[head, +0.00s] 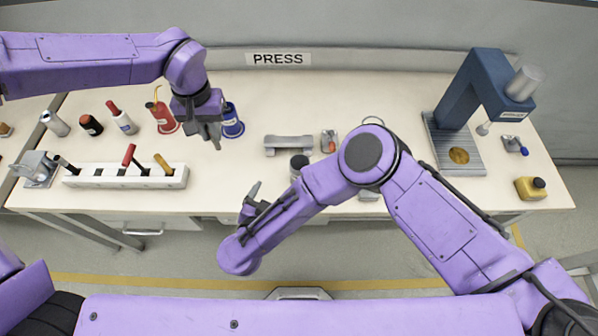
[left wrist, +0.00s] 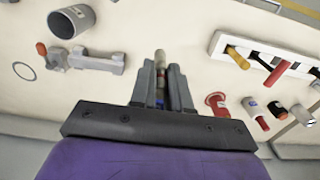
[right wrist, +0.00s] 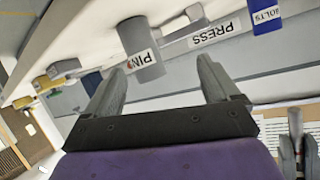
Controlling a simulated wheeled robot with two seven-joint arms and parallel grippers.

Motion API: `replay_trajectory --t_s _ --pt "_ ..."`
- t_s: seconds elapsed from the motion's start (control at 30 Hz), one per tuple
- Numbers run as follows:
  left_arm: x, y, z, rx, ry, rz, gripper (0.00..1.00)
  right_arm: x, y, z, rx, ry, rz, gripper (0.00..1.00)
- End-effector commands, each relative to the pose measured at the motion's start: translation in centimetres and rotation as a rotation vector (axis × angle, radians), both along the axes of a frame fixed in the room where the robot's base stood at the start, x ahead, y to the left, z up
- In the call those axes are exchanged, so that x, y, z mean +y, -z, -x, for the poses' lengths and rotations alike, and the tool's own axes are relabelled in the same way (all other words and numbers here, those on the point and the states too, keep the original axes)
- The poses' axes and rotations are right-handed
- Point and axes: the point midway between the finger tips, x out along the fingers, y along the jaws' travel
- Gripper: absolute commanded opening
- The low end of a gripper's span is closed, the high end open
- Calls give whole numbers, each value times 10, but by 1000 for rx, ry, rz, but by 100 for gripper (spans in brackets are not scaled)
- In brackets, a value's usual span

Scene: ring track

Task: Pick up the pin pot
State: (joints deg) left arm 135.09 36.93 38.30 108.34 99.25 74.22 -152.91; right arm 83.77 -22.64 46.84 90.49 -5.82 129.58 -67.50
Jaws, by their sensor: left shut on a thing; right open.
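The pin pot (head: 297,173) is a grey cylinder with a dark open top, standing near the table's front edge, partly hidden by my right arm in the head view. It shows whole in the left wrist view (left wrist: 78,18), and in the right wrist view its label reads "PIN" (right wrist: 140,45), the rest unclear. My right gripper (head: 252,200) is open and empty, short of the pot and to its left; in the right wrist view (right wrist: 160,68) the pot lies beyond the fingertips. My left gripper (head: 213,137) is shut on a slim, pale-tipped thing (left wrist: 160,60) beside the blue pot.
The blue bolts pot (head: 233,122) and a red holder (head: 163,118) stand behind on the left. A white rack (head: 90,177) with several handled tools lies front left. A grey bracket (head: 289,145) lies behind the pin pot. A blue press (head: 470,95) stands at the right.

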Motion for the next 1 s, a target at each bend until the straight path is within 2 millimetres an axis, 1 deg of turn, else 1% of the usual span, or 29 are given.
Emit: replay_trajectory --t_s 0.03,0.1,0.17,0.23,0.4,0.5,0.63,0.83,0.9,1.0 --pt "0 0 0 0 0 0 0 -9 -3 -4 1 34 58 89" --pt "0 0 0 0 0 0 0 -17 -4 -2 20 48 133 89" --pt "0 0 0 0 0 0 0 -21 -4 -1 33 49 171 89" --pt "0 0 0 0 0 0 0 -25 -1 -7 42 44 194 89" --pt "0 0 0 0 0 0 0 -40 13 -38 45 44 201 89" --pt "0 0 0 0 0 0 0 -45 19 -51 45 42 198 89" --pt "0 0 0 0 0 0 0 -51 23 -63 44 39 199 89" --pt "0 0 0 0 0 0 0 -67 32 -94 44 41 198 89" --pt "0 0 0 0 0 0 0 -70 35 -100 44 39 199 89" --pt "0 0 0 0 0 0 0 -71 36 -104 42 36 199 89"
